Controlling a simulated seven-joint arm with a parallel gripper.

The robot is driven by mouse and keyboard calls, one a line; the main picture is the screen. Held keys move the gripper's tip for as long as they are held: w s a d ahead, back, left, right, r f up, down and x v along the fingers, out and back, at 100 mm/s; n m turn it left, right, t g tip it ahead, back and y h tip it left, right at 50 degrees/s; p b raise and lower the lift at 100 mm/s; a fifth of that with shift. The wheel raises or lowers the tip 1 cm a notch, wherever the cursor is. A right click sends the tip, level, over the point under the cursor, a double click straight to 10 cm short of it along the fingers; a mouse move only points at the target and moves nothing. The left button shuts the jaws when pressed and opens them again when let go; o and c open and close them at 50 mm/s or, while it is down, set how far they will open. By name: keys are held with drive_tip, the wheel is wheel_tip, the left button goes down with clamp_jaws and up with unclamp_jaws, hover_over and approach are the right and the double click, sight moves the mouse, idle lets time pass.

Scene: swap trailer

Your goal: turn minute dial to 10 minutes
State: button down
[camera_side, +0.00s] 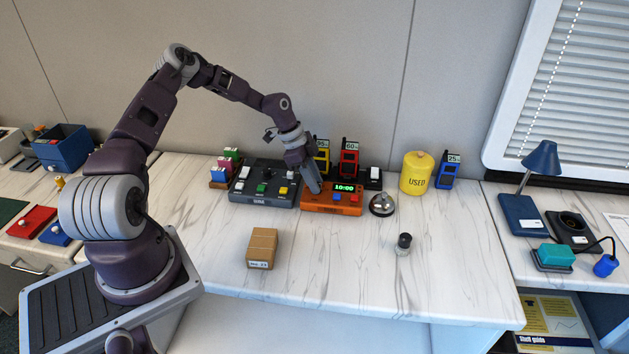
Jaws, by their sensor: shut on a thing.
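An orange timer box (333,209) stands on the white marbled counter. Its green display (344,188) reads 10:00. A blue button and a red button show on its front. My gripper (314,189) points down onto the left part of the orange box. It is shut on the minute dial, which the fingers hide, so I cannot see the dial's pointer.
A dark grey control box (264,199) stands close on the left of the timer. A silver bell (382,204) is close on its right. Yellow and red devices stand behind, with a yellow USED canister (416,173) further right. A cardboard box (262,248) and a small jar (403,244) stand in front.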

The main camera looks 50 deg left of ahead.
drive_tip(key=c, duration=1.2)
unclamp_jaws()
drive_tip(key=shift+s+f, duration=0.1)
drive_tip(key=shift+f, duration=0.05)
drive_tip(key=v, duration=0.7)
drive_tip(key=s+d+r+n+y, duration=0.1)
drive_tip(key=s+d+r+y, duration=0.15)
drive_tip(key=d+r, duration=0.35)
drive_tip(key=s+d+r+n+g+y, duration=0.1)
drive_tip(key=s+d+r, duration=0.25)
drive_tip(key=r, duration=0.35)
drive_tip(key=s+d+r+n+y, duration=0.1)
drive_tip(key=s+d+r+y, duration=0.1)
drive_tip(key=s+d+r, duration=0.4)
drive_tip(key=s+d+r+n+t, duration=0.1)
drive_tip(key=s+d+r+n, duration=0.1)
drive_tip(key=s, duration=0.3)
drive_tip(key=s+d+r+n+t+h, duration=0.1)
drive_tip(key=s+d+r+n, duration=0.1)
drive_tip(key=s, duration=0.4)
drive_tip(key=s+d+r+n+t+h, duration=0.1)
drive_tip(key=s+d+r+n, duration=0.1)
drive_tip(key=s, duration=0.4)
drive_tip(key=shift+s+d+r+n+t, duration=0.1)
drive_tip(key=shift+d+r+n+t, duration=0.15)
drive_tip(key=shift+d, duration=0.25)
drive_tip(key=shift+s+d+r+n+t, duration=0.15)
drive_tip(key=shift+d+r, duration=0.15)
drive_tip(key=shift+d, duration=0.15)
